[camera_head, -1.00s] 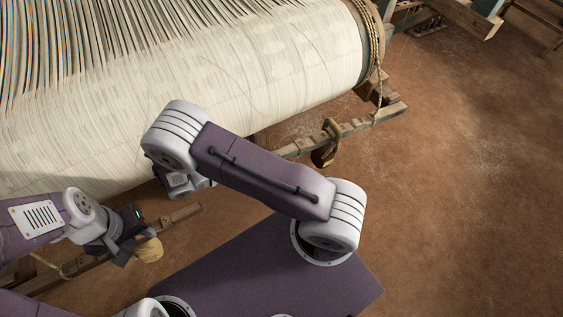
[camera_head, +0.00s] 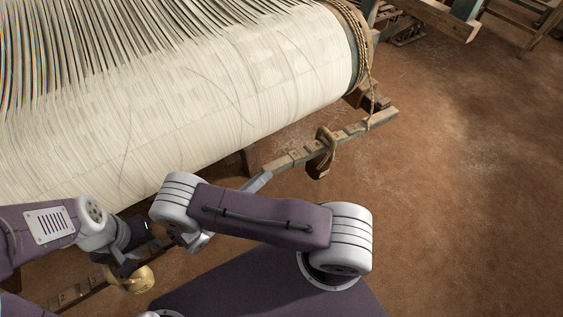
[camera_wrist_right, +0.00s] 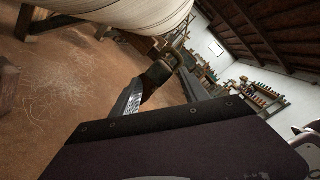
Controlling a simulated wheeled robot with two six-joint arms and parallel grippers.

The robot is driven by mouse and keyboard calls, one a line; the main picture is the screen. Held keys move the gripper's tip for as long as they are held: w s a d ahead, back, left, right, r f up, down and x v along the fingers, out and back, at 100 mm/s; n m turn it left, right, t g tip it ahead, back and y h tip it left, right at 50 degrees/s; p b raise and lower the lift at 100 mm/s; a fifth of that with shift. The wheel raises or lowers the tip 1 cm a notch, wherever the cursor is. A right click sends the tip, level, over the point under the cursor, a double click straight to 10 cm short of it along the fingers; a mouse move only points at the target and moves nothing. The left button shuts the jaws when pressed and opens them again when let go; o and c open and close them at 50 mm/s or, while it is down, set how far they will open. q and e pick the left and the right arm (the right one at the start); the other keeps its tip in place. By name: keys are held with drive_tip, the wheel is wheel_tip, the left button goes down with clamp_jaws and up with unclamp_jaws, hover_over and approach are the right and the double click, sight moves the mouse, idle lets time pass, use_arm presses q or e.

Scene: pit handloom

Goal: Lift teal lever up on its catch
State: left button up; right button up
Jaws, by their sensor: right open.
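No part with a clear teal colour stands out. In the head view a short blue-grey bar (camera_head: 258,182) shows just past my right arm, against the notched wooden beam; I cannot tell whether it is the lever. My right gripper is hidden behind its arm there. In the right wrist view the right gripper (camera_wrist_right: 160,72) is open, and a brown loop-like part (camera_wrist_right: 158,73) shows beyond its fingers. My left gripper (camera_head: 125,262) is beside a tan, round hanging piece (camera_head: 136,281); its fingertips are too unclear to tell whether it grips. No catch can be made out.
The cloth-wound roller (camera_head: 230,100) fills the upper left. The notched wooden beam (camera_head: 350,132) runs along its front, with a brown loop (camera_head: 320,153) hanging on it. A rope (camera_head: 370,95) hangs at the roller's end. The earth floor (camera_head: 460,200) at right is clear.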

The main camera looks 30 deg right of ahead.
sight(288, 155)
drive_tip(key=x, duration=0.8)
drive_tip(key=shift+d, duration=0.15)
clamp_jaws()
idle(1.0)
